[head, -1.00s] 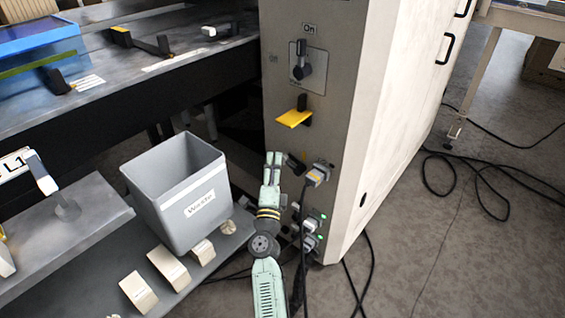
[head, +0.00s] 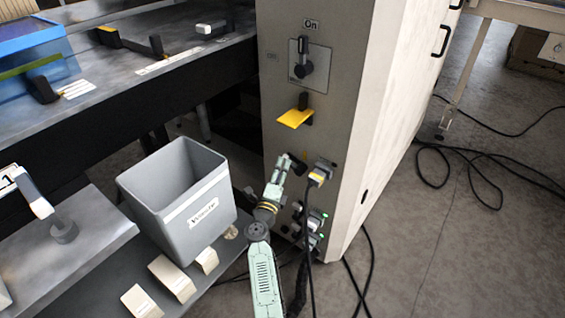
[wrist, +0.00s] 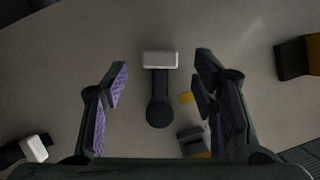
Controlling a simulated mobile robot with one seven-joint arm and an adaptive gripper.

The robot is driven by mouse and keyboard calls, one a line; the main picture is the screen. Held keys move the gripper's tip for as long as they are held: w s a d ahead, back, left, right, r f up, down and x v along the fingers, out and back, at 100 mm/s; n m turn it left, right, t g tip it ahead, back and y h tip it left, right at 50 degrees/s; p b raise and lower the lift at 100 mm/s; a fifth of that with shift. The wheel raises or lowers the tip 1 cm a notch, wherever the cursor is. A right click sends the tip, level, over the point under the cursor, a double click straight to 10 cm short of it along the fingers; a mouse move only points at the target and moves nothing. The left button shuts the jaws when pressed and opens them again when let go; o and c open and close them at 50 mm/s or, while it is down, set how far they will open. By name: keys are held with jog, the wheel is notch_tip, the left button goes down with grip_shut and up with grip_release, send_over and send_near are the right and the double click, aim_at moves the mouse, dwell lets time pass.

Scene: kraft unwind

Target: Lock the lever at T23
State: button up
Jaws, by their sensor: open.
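My gripper (wrist: 161,84) is open, with one finger on each side of a small lever (wrist: 160,90) in the wrist view. The lever has a black round base, a black arm and a pale grey end. It stands between the fingers with clear gaps on both sides, and neither finger appears to touch it. In the head view my gripper (head: 281,167) is at the grey cabinet face (head: 275,85), beside a small dark lever (head: 298,165) partly hidden by it. No T23 label is legible.
A yellow-handled lever (head: 296,117) and an "On" switch (head: 302,60) are above on the cabinet. A grey-yellow plug (head: 320,174) with a hanging cable is close on the right. A grey waste bin (head: 172,235) stands left. Loose cables lie on the floor.

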jog(key=shift+x, duration=2.1)
jog(key=shift+c, duration=0.3)
jog(key=shift+s, duration=0.1)
grip_shut()
